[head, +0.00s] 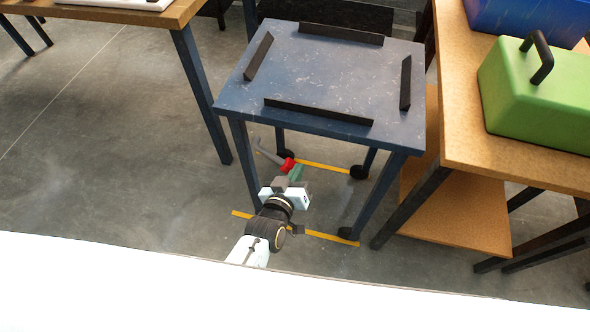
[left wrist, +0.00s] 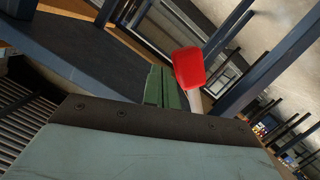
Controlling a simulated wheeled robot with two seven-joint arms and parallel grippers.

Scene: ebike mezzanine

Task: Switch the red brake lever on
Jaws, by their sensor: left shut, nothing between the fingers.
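The red brake lever (head: 287,165) has a red end and a grey arm, and sits low at the near left side of a blue wheeled cart (head: 330,75). In the left wrist view its red end (left wrist: 188,67) stands just beyond and to the right of my fingertips, with a pale stem below it. My left gripper (head: 295,174) is shut with its green fingers (left wrist: 160,88) beside the red end; whether they touch it I cannot tell. Nothing shows between the fingers. My right gripper is in neither view.
The cart top is empty, with black rails along its edges. Yellow floor strips (head: 325,165) lie by its wheels. A wooden table (head: 515,110) with a green toolbox (head: 530,100) and blue bin (head: 530,18) stands close at right. Another table (head: 130,15) stands at left. Floor at left is clear.

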